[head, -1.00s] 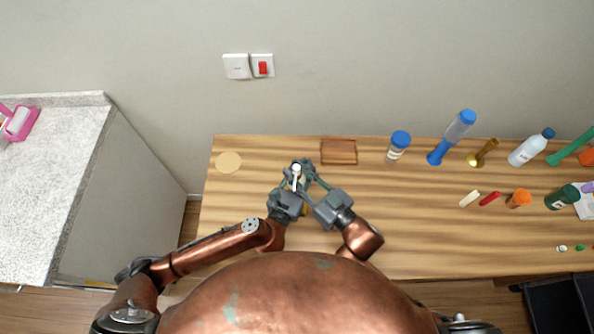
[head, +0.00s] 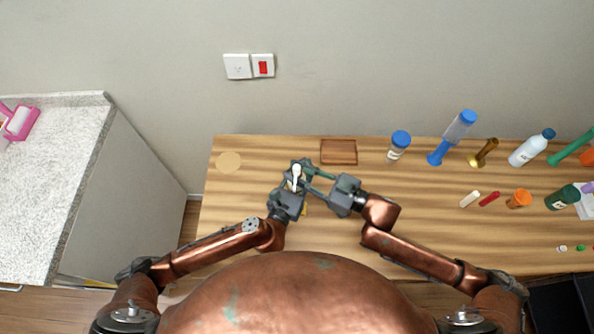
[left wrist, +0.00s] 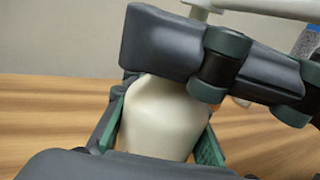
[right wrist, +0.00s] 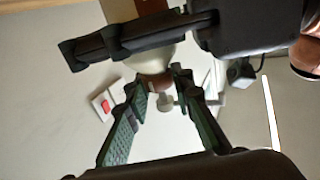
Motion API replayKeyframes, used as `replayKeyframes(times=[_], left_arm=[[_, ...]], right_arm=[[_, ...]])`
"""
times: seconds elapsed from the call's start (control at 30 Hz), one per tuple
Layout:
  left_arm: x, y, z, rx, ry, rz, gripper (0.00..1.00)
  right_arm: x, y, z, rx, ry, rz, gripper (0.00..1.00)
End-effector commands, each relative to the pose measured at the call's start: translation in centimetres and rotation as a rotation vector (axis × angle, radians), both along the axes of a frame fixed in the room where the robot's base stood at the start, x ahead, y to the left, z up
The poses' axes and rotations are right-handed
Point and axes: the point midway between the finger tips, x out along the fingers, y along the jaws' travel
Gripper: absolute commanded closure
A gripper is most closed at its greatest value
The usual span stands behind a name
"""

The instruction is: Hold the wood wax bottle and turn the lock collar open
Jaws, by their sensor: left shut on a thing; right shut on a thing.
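A blue-lidded jar (head: 398,145) and several bottles and small items stand to the right. A stone-topped counter (head: 50,170) is at the left.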

Motion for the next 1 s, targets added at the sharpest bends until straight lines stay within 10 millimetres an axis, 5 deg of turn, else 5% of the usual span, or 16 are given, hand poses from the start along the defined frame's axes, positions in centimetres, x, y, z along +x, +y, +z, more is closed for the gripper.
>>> replayKeyframes(times=[0.13, 0.53, 1.0], left_arm=[[0.0, 0.0, -0.1, 0.000, 0.002, 0.000, 1.00], [0.0, 0.0, -0.1, 0.000, 0.002, 0.001, 1.00], [0.0, 0.1, -0.1, 0.001, 0.002, 0.001, 1.00]], right_arm=[[-0.1, 0.0, 0.0, 0.001, 0.002, 0.001, 0.70], [-0.4, -0.8, -0.1, -0.003, 0.001, -0.002, 0.70], [-4.5, -8.7, -0.1, -0.004, 0.003, -0.001, 0.70]])
